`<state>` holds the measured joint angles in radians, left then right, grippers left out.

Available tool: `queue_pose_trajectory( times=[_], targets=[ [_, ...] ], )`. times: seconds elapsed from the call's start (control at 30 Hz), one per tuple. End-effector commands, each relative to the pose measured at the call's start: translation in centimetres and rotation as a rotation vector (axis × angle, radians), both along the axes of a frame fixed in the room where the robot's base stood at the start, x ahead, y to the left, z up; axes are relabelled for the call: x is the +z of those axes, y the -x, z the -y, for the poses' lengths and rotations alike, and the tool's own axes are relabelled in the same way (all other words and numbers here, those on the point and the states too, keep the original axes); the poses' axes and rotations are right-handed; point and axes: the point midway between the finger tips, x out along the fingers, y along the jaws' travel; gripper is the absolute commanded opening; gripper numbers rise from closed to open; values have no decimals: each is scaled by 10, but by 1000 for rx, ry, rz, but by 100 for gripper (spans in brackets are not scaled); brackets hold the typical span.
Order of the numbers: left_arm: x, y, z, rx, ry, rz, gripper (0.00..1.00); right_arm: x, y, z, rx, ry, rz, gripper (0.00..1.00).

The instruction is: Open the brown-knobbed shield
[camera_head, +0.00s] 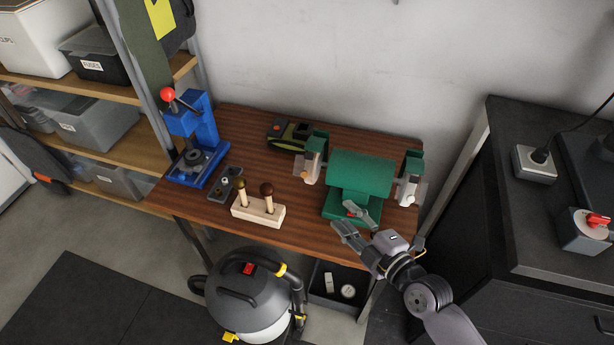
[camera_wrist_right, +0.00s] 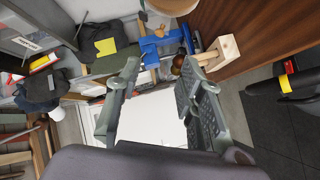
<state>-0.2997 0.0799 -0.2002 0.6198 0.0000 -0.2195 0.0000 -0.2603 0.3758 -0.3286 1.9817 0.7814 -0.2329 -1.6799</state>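The green bench grinder (camera_head: 362,175) stands on the right part of the wooden workbench. Its left shield (camera_head: 312,158) has a small light-brown knob (camera_head: 304,174) on its near side. How far either shield is raised is hard to tell. My right gripper (camera_head: 346,217) is open and empty, in front of the grinder's base and right of the left shield, apart from the knob. In the right wrist view its fingers (camera_wrist_right: 160,98) are spread with nothing between them. My left gripper is not in view.
A wooden block with two handles (camera_head: 258,211) stands left of my right gripper. A blue press (camera_head: 193,135) stands at the bench's left end. A green-black object (camera_head: 289,135) lies behind the left shield. A vacuum cleaner (camera_head: 250,295) stands below the front edge.

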Motion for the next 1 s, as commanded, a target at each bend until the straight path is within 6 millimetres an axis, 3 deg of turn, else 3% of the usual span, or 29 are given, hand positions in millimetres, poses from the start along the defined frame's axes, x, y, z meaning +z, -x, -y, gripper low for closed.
queue_pose_trajectory(
  times=[0.17,0.7,1.0],
  targets=[
    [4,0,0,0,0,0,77,0,-19,-11,-2,-5,4,35],
    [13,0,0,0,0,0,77,-21,-114,-71,-1,-4,1,35],
    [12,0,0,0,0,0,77,-28,-142,-88,0,-2,1,35]
  ],
)
